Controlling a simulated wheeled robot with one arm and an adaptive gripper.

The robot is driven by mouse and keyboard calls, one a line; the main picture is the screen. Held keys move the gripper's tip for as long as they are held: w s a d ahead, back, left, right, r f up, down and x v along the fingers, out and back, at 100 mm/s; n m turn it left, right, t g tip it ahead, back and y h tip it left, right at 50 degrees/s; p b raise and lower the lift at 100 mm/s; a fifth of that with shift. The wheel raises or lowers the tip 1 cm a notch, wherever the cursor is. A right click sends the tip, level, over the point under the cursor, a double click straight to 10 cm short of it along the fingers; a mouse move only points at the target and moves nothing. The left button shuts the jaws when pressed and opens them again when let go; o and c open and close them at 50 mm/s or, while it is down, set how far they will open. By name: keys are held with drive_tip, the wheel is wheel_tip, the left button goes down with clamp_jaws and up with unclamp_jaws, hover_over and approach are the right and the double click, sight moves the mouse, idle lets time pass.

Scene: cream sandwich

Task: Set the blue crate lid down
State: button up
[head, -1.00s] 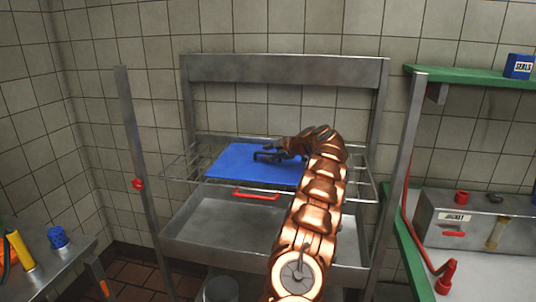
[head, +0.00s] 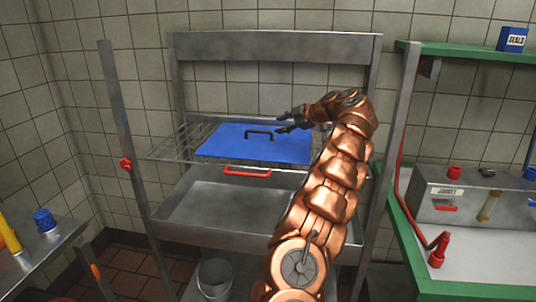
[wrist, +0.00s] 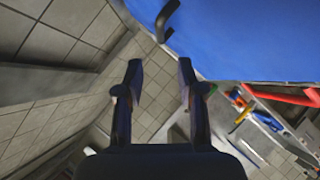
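The blue crate lid (head: 225,145) lies flat on the wire rack (head: 172,150) of the metal stand. Its dark handle (head: 259,132) stands up from the middle of the lid. My gripper (head: 282,122) is just right of the handle and apart from it, with its fingers spread and empty. In the wrist view, my gripper (wrist: 159,68) is open with nothing between the fingers. That view shows the blue lid (wrist: 240,40) at upper right and part of its handle (wrist: 166,20) beyond the fingertips.
A metal tray with a red handle (head: 247,172) sits below the rack. A bucket (head: 214,278) stands beneath. Metal posts flank the stand. A green-edged bench with a grey box (head: 470,206) is at right, and a table with a blue item (head: 44,220) at left.

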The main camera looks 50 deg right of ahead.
drive_tip(key=w+a+r+m+g+y, duration=0.1)
drive_tip(key=w+a+g+y, duration=0.15)
drive_tip(key=a, duration=0.95)
drive_tip(key=w+a+r+m+g+y, duration=0.1)
drive_tip(key=w+a+y, duration=0.15)
drive_tip(key=a, duration=0.95)
drive_tip(key=s+a+f+m+g, duration=0.15)
drive_tip(key=s+a, duration=0.25)
drive_tip(key=a, duration=0.7)
drive_tip(key=s+a+f+g, duration=0.1)
drive_tip(key=s+a+g, duration=0.2)
drive_tip(key=a, duration=0.7)
drive_tip(key=s+a+f+m+g+h, duration=0.1)
drive_tip(key=s+a+f+g, duration=0.15)
drive_tip(key=s+a, duration=0.4)
drive_tip(key=s+a+f+m+g+h, duration=0.1)
drive_tip(key=s+a+f, duration=0.25)
drive_tip(key=s, duration=0.55)
drive_tip(key=s+f+m+g+h, duration=0.1)
drive_tip(key=s+f, duration=0.3)
drive_tip(key=s, duration=0.6)
drive_tip(key=s+d+f+m+g+h, duration=0.1)
drive_tip(key=s+f+m+g+h, duration=0.1)
drive_tip(key=s, duration=0.9)
wheel_tip(320, 180, down, 3)
drive_tip(key=m+h, duration=0.1)
drive_tip(key=m, duration=0.1)
drive_tip(key=shift+s+d+m+h, duration=0.3)
drive_tip(key=shift+m, duration=0.05)
